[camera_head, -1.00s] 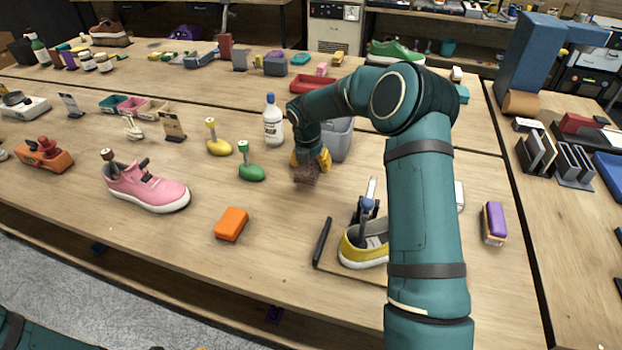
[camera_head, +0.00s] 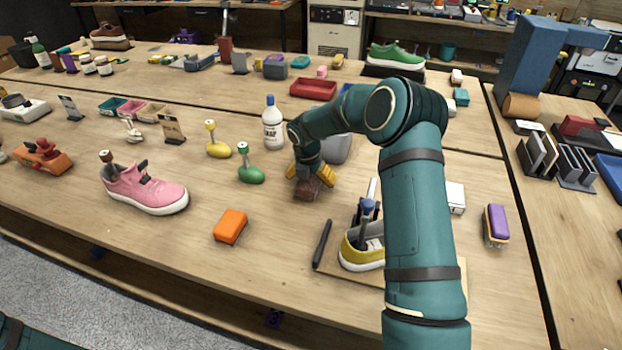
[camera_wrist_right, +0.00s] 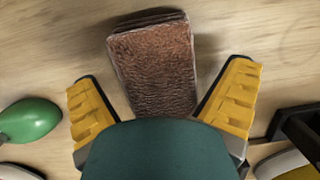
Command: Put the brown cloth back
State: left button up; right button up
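The brown cloth (camera_head: 308,190) is a folded, rough-textured stack lying on the table in front of the grey bin. In the right wrist view the cloth (camera_wrist_right: 155,65) lies on the wood between the two yellow fingers, with a gap on each side. My right gripper (camera_head: 311,176) is open just over the cloth, and its spread fingers also show in the right wrist view (camera_wrist_right: 160,95). My green palm hides the near end of the cloth. My left gripper is out of view.
The grey bin (camera_head: 336,148) stands right behind the gripper. A white bottle (camera_head: 272,128), a green shoe stretcher (camera_head: 251,174) and a yellow one (camera_head: 218,149) are to the left. An orange block (camera_head: 230,227) and a yellow sneaker (camera_head: 358,256) are nearer.

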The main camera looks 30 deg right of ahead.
notch_tip(320, 180, up, 12)
jog(key=s+a+p, duration=0.1)
jog(key=a+p, duration=0.1)
dwell(0.4)
jog(key=shift+r, duration=0.1)
dwell(0.4)
